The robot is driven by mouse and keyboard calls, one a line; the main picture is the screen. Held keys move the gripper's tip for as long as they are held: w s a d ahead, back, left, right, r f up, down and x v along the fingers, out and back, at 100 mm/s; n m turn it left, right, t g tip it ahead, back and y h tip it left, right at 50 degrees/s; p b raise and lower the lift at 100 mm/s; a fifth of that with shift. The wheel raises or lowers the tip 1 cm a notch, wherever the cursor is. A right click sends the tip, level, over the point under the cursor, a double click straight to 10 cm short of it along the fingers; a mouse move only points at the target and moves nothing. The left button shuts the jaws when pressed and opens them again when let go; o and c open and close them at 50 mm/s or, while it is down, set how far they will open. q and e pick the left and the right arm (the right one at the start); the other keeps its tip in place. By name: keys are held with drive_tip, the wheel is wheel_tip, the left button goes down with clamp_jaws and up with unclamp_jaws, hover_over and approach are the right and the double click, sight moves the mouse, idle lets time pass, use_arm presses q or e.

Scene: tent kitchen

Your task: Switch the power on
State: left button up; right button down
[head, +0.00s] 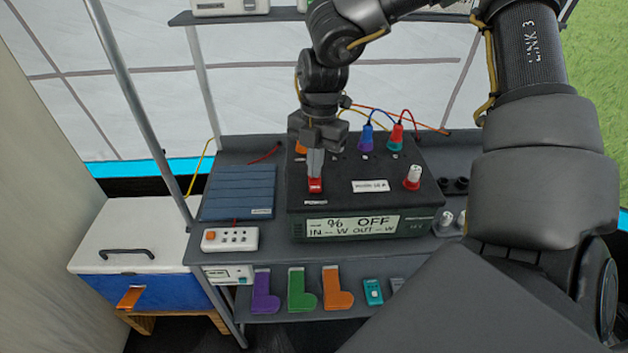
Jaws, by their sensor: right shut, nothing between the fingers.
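A black power box (330,199) stands on the grey shelf unit. Its display (352,226) reads "% OFF" with "IN -- W OUT -- W". A red switch (315,187) sits on the box's top near the front left, above the "POWER" label. My right gripper (315,172) comes down from above and is shut with nothing in it. Its fingertips are right at the red switch, and they seem to touch it. The fingers hide the back part of the switch. My left gripper is not in view.
Coloured plugs with cables (397,137) and a red-and-white knob (412,178) stand on the box to the right of my gripper. A blue panel (238,192) and a white button box (230,239) lie to the left. A white-lidded cooler (135,240) stands further left.

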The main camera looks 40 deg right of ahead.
drive_tip(key=shift+f+b, duration=0.3)
drive_tip(key=shift+f, duration=0.05)
drive_tip(key=shift+r, duration=0.15)
drive_tip(key=shift+r+p, duration=1.9)
drive_tip(key=shift+r, duration=1.55)
drive_tip(key=shift+f, duration=0.1)
